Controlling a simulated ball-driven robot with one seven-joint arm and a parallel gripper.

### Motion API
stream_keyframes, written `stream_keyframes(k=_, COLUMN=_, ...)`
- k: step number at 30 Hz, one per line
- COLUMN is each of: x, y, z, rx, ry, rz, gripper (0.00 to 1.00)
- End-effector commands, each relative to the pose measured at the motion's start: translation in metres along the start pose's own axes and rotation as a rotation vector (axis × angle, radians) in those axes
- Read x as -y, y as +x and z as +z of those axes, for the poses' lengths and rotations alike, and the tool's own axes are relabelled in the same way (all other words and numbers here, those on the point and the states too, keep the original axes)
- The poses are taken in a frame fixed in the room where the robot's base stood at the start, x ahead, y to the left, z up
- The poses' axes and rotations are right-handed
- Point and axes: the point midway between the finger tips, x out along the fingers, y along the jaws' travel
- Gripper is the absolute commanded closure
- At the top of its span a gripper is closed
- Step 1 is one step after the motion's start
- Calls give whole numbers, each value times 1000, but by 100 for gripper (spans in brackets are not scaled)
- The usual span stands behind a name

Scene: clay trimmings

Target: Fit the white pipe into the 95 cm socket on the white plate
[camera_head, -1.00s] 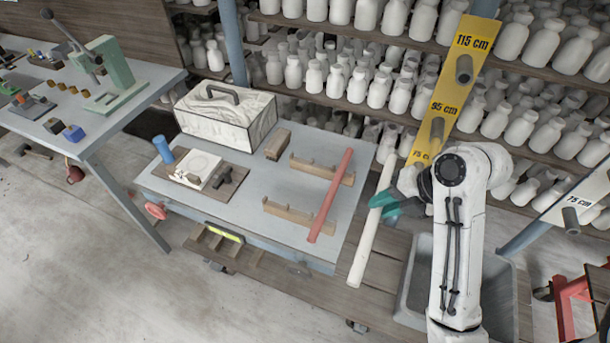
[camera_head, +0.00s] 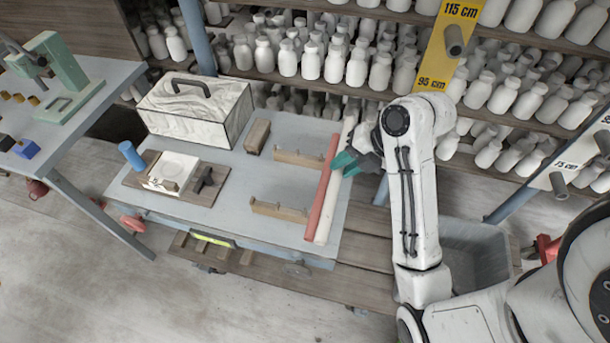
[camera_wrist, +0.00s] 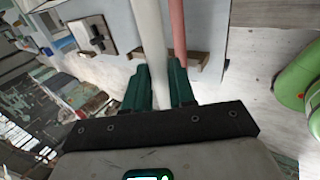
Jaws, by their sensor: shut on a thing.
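The white pipe (camera_head: 327,215) is long and slim, and appears close beside the red pipe along the right side of the grey table. My gripper (camera_head: 348,163), with green fingers, is shut on it around its upper middle. In the wrist view the white pipe (camera_wrist: 149,35) runs between the two green fingers (camera_wrist: 160,85). I cannot tell whether it touches the table or the red pipe. The white plate (camera_head: 590,143) slants at the right edge, partly cut off. Its 75 cm socket (camera_head: 558,185) shows; an upper label is cut off and unclear, and no socket shows beside it.
The red pipe (camera_head: 322,190) lies by two wooden racks (camera_head: 279,210) on the grey table (camera_head: 228,222). A yellow plate (camera_head: 446,45) with dark sockets stands before bottle shelves. A grey bin (camera_head: 475,250) is right of my arm. A marbled box (camera_head: 190,112) stands at the back left.

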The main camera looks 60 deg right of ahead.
Motion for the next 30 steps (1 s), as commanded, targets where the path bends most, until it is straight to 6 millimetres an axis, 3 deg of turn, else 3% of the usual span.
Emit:
stream_keyframes(k=7, x=-31, y=47, z=23, rx=-5, ry=-1, rz=-2, gripper=100)
stream_keyframes(k=13, x=-32, y=89, z=34, rx=-3, ry=1, rz=-2, gripper=100)
stream_keyframes(k=24, x=-34, y=126, z=44, rx=-3, ry=0, rz=-2, gripper=100)
stream_keyframes(k=30, x=-21, y=142, z=44, rx=-2, ry=1, rz=-2, gripper=100)
